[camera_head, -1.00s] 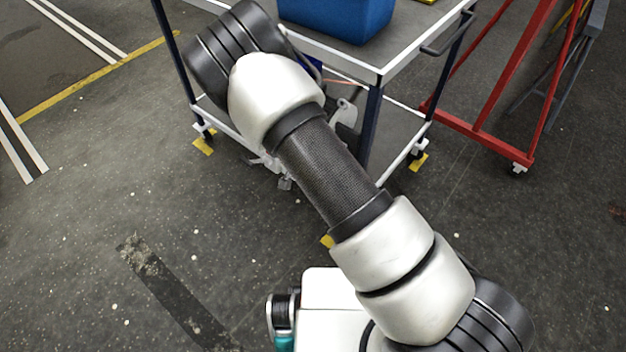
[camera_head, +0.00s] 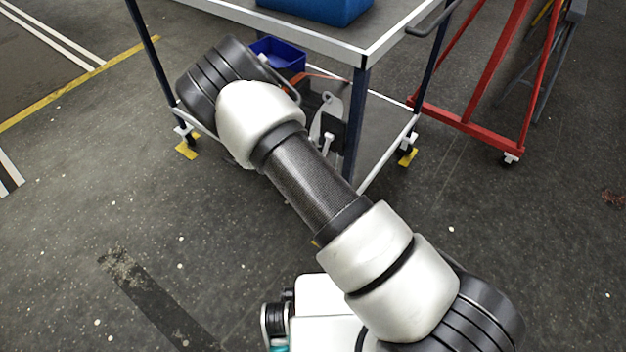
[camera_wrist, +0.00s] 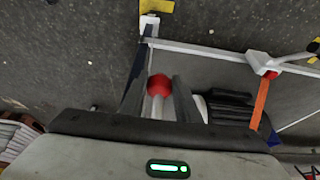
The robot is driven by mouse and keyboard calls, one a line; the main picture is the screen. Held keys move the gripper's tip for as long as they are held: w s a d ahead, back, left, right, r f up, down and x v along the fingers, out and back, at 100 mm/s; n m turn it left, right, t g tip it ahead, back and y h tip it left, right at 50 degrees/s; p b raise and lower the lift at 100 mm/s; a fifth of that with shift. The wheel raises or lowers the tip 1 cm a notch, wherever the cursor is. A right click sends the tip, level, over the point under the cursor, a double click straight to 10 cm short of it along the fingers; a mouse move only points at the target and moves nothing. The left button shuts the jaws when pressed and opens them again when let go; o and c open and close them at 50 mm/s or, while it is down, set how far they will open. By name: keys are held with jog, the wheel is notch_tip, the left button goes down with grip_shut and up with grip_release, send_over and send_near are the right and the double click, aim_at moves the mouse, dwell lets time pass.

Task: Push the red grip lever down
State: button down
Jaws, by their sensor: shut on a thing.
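A red rounded grip (camera_wrist: 158,86) shows in the wrist view, between the fingers of my gripper (camera_wrist: 164,90). The gripper is shut on it. The lever's shaft below the grip is hidden by the fingers and the gripper body. In the head view my arm hides the gripper and the red grip.
A cart (camera_head: 385,32) with a white-edged top carries a blue crate (camera_head: 318,8); a blue bin (camera_head: 279,54) shows beneath. A red frame (camera_head: 470,125) stands at right. The wrist view shows an orange bar (camera_wrist: 261,104) to the right. The floor at left is open.

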jog(key=shift+d+f, duration=0.15)
jog(key=shift+f, duration=0.35)
jog(key=shift+w+d, duration=0.2)
dwell(1.2)
jog(key=c, duration=1.4)
grip_release()
jog(key=shift+c, duration=0.2)
jog(key=shift+o, duration=0.4)
jog(key=shift+w, duration=0.15)
jog(key=shift+r, duration=0.1)
jog(key=shift+r, duration=0.1)
jog(key=p+v, duration=0.4)
jog(key=v, duration=1.3)
jog(key=shift+p, duration=0.3)
jog(key=shift+r, duration=0.15)
